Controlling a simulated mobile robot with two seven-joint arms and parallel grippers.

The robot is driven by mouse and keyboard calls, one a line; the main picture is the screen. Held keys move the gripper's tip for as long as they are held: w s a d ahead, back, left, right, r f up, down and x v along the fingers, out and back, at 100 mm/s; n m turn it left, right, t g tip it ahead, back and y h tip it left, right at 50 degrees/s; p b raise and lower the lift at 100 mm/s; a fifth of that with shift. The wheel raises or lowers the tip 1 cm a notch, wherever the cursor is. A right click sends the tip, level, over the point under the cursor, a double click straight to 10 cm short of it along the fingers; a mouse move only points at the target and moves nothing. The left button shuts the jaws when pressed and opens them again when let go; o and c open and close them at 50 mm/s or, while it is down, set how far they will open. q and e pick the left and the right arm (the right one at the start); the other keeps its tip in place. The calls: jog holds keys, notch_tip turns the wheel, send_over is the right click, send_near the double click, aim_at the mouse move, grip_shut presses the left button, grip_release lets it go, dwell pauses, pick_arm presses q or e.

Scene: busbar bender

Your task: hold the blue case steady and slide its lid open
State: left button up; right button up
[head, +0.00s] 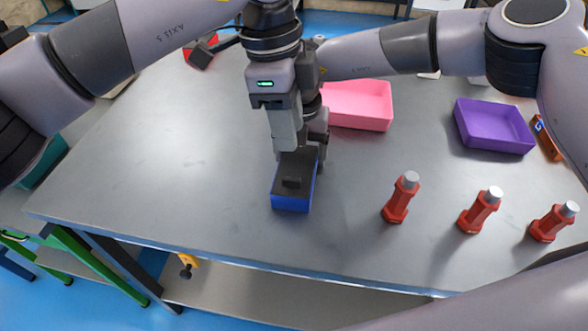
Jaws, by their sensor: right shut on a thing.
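The blue case (292,203) stands on the grey table near its front edge, left of the red bottle-like objects. Its top is dark, with a small dark raised block (292,182) near the front end; I take the dark top to be the lid. My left gripper (287,148) points down over the far end of the case; its fingertips are too hidden to tell open from shut. My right gripper (318,145) is just behind and right of it, lower down, shut on the case at its far right side. The far end of the case is hidden by both grippers.
A pink tray (360,108) is behind right of the grippers, and a purple tray (497,128) is farther right. Three red bottle-like objects with grey caps (402,198) stand to the right. The table (160,165) is clear left of the case.

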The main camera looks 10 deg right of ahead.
aim_at(293, 179)
pick_arm(q)
jog(key=shift+t+y, duration=0.5)
jog(key=shift+y, duration=0.2)
jog(key=f, duration=1.1)
jog(key=shift+d, duration=0.35)
jog(key=shift+c, duration=0.3)
grip_shut()
